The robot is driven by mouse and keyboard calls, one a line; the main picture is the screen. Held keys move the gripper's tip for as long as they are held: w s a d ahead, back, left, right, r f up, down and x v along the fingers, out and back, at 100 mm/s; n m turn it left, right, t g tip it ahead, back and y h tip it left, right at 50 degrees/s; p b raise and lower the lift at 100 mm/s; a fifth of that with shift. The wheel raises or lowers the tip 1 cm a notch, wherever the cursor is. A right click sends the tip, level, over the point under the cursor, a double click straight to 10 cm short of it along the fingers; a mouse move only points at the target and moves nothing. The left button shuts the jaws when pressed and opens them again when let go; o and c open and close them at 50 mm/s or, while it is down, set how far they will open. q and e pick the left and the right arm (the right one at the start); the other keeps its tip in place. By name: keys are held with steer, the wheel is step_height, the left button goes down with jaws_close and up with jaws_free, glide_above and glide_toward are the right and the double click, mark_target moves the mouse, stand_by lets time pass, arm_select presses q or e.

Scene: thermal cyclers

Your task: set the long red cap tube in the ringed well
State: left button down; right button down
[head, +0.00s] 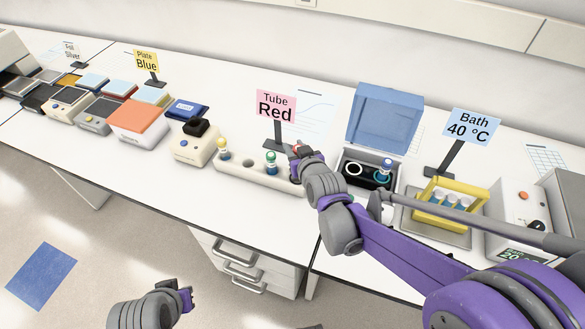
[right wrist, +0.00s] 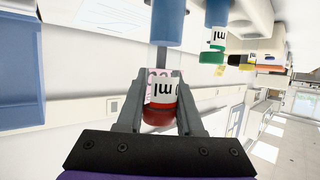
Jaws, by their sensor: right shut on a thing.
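The red cap tube (right wrist: 161,112) is between the fingers of my right gripper (right wrist: 158,95) in the right wrist view, which looks upside down. The gripper is shut on it near the red cap; a white label and a blue lower part show. In the head view my right gripper (head: 299,150) is above the right end of the white tube rack (head: 245,175), and whether the tube's foot is clear of it is hidden. My left gripper (head: 185,297) is low, away from the bench.
A blue-topped tube (head: 385,167) stands beside the ringed well. Yellow-capped (head: 222,146) and green-capped (head: 270,160) tubes stand in the rack. The pink Tube Red sign (head: 276,107) is behind the gripper. A yellow rack (head: 447,205) sits in the bath to the right.

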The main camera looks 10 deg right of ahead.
steer(key=shift+f+b, duration=0.45)
steer(key=shift+f, duration=2.3)
steer(key=shift+f, duration=0.25)
steer(key=c, duration=0.5)
jaws_free()
steer(key=shift+r, duration=0.1)
steer(key=shift+c, duration=0.2)
steer(key=shift+r, duration=0.25)
steer(key=a+p+v, duration=0.1)
steer(key=v, duration=1.1)
steer(key=s+d+f+g, duration=0.1)
steer(key=s+g, duration=0.1)
steer(key=s, duration=0.4)
steer(key=s+d+f+g, duration=0.1)
steer(key=s+f+g, duration=0.1)
steer(key=s, duration=0.4)
steer(key=s+d+f+g+h, duration=0.1)
steer(key=s+f+g, duration=0.1)
steer(key=s+g, duration=0.2)
steer(key=shift+s+d+m, duration=0.15)
steer(key=shift+s+m, duration=0.05)
steer(key=shift+s, duration=0.5)
steer(key=shift+s+d+m, duration=0.1)
steer(key=shift+s+m, duration=0.1)
steer(key=shift+s, duration=0.5)
